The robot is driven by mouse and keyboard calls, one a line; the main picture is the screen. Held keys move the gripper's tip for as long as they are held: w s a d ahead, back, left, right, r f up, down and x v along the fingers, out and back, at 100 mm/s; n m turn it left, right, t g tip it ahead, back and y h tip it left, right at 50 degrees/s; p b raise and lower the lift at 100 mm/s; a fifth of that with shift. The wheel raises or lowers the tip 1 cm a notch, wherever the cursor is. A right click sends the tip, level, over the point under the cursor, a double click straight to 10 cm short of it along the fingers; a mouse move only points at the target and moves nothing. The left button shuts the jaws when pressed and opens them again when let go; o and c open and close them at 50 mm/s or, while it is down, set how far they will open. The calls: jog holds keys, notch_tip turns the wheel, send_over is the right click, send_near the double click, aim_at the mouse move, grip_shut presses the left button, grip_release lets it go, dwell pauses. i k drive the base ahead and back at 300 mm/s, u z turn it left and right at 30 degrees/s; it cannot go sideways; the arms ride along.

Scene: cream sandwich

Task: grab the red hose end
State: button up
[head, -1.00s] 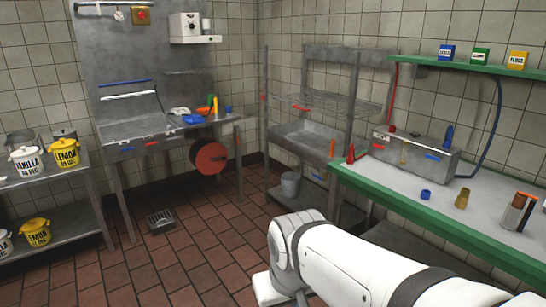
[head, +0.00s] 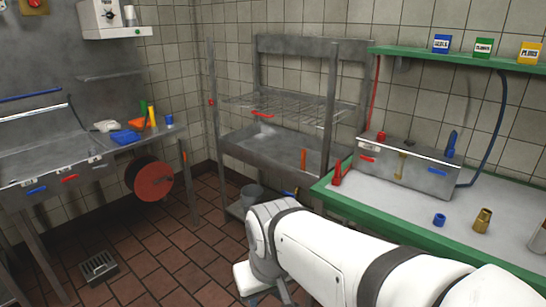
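A thin red hose (head: 375,100) hangs on the tiled wall from the green shelf toward the back left of the steel box on the counter. A small red piece (head: 381,136) sits at the box's back left top, near the hose's lower part; I cannot tell whether it is the hose end. A red cone-shaped piece (head: 338,174) stands at the left end of the green-edged counter. A red hose reel (head: 153,181) is under the left steel bench, with no loose end clear. My white arm crosses the lower right; my gripper is not visible.
The green-edged counter (head: 480,250) fills the right side, with the steel box (head: 408,168), a blue ring (head: 439,220) and a brass fitting (head: 482,220) on it. A blue hose (head: 497,120) hangs right. Tiled floor (head: 165,255) is open at left, with a drain grate (head: 99,266).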

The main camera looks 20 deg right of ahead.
aim_at(338, 166)
jog(key=z, duration=0.6)
jog(key=i, duration=1.75)
jog(key=z, duration=0.8)
jog(key=k, duration=0.7)
jog(key=z, duration=0.25)
jog(key=i, duration=0.8)
jog(key=u, duration=0.1)
